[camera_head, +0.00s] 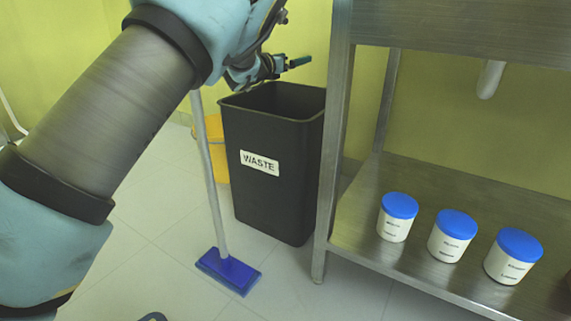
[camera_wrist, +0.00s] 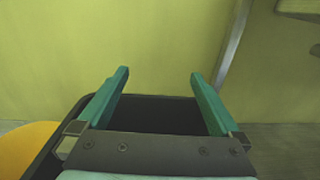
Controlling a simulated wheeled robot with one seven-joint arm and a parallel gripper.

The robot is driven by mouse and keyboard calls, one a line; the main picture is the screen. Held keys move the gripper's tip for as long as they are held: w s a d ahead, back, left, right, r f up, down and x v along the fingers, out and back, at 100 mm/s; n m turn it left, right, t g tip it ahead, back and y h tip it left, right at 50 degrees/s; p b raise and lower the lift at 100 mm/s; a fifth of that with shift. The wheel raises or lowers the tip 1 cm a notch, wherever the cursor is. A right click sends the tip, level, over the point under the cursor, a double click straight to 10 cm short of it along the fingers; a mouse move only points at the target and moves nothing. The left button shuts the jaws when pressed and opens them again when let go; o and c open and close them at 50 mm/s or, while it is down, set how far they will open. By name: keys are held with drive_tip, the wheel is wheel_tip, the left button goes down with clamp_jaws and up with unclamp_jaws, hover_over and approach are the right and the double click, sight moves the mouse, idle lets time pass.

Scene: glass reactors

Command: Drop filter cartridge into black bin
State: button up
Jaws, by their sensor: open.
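The black bin (camera_head: 262,185) with a WASTE label stands upright on the floor, left of the steel table. My gripper (camera_head: 298,62) is over the bin's opening, near its back rim. In the wrist view my gripper (camera_wrist: 158,75) has its two green fingers spread wide with nothing between them. The dark opening of the bin (camera_wrist: 160,114) lies below and between the fingers. No filter cartridge shows in either view, and the inside of the bin is too dark or hidden to make out.
A steel table (camera_head: 430,185) is close to the bin's right side, with several blue-lidded white jars on its lower shelf. A blue mop (camera_head: 228,269) stands in front of the bin. A yellow bucket (camera_head: 215,145) is behind on the left. A yellow-green wall is behind the bin.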

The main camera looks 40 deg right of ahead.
wheel_tip(320, 180, up, 6)
drive_tip(key=p, duration=0.2)
drive_tip(key=shift+r, duration=0.25)
